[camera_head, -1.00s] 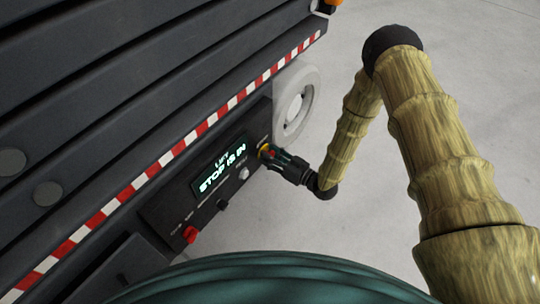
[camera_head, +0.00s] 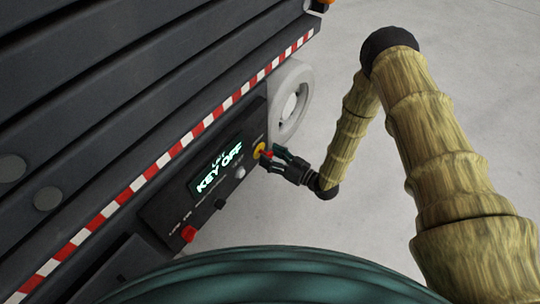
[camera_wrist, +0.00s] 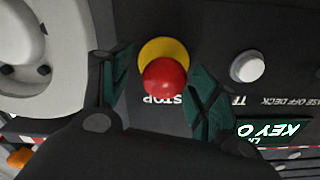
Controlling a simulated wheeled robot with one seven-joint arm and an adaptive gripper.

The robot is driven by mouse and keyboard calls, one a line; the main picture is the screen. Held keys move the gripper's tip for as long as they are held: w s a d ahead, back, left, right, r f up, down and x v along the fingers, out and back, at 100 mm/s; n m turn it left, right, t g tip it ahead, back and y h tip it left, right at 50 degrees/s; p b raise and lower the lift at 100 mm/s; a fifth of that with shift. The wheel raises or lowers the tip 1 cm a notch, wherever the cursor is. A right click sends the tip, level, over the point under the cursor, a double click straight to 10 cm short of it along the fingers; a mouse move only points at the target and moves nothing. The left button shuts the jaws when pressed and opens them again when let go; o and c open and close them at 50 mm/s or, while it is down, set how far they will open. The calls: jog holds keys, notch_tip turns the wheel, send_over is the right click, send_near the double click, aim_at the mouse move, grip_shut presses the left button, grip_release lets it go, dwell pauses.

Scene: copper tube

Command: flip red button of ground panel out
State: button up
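The red stop button (camera_wrist: 165,77) stands out from its yellow base (camera_wrist: 160,50) on the dark ground panel (camera_head: 170,212). In the head view the red button (camera_head: 268,154) is at the panel's right end. My gripper (camera_wrist: 157,82) is open, with one finger on each side of the button and gaps between fingers and button. In the head view my gripper (camera_head: 278,157) is just right of the button. The panel's display (camera_head: 217,168) reads "KEY OFF".
A white round knob (camera_wrist: 247,66) sits beside the button. A red switch (camera_head: 188,233) is at the panel's lower left. A pale wheel (camera_head: 291,102) is close behind the gripper. Red-and-white striped edging (camera_head: 150,171) runs above the panel. The floor (camera_head: 270,215) at right is clear.

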jog(key=shift+a, duration=0.15)
jog(key=v, duration=1.2)
dwell(0.3)
